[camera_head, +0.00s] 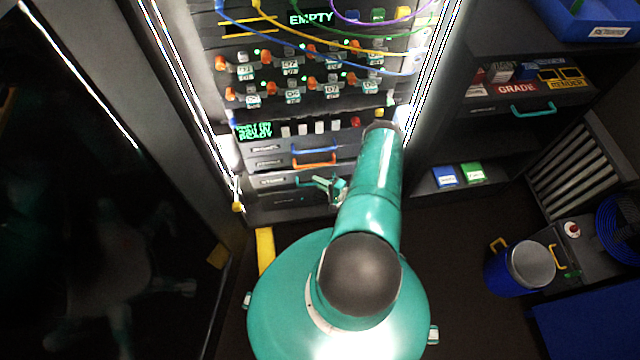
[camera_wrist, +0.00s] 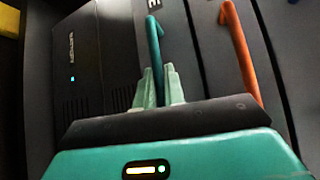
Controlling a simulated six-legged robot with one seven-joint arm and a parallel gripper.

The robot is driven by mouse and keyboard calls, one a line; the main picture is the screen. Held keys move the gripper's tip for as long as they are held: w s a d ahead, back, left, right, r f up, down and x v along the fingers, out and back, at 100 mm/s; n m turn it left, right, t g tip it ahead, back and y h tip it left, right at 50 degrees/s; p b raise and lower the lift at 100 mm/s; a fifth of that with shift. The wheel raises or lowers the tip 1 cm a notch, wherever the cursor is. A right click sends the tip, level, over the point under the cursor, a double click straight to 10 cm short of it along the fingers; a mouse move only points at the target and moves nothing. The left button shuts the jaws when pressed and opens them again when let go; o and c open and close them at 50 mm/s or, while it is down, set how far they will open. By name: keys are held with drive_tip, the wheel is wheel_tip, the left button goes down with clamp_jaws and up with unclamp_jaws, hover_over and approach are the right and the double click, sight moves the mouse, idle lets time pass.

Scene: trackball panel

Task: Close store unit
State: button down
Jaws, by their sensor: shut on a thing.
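A dark drawer-like unit (camera_head: 270,181) with a teal handle (camera_head: 305,183) sits low in the tall panel, below the blue-handled and orange-handled drawers. I take it as the store unit; its label is too small to read. The wrist view shows the teal handle (camera_wrist: 154,45) beside a label ending in E. My gripper (camera_head: 335,190) is at that handle, with its two pale green fingers (camera_wrist: 158,88) closed around the handle's near end. My arm hides the right part of the unit. I cannot tell how far out it stands.
The orange handle (camera_wrist: 240,55) is close to the right of my fingers in the wrist view. A vented dark box (camera_wrist: 85,60) is at left. A shelf cabinet (camera_head: 500,120) stands right of the panel. A blue bucket (camera_head: 515,270) stands on the floor at right.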

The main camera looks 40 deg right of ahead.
sight(316, 174)
drive_tip(key=shift+w+d, duration=0.95)
drive_tip(key=shift+w, duration=0.25)
drive_tip(key=c, duration=1.5)
unclamp_jaws()
drive_tip(key=shift+s+a, duration=0.1)
drive_tip(key=v, duration=1.3)
drive_tip(key=shift+s, duration=0.35)
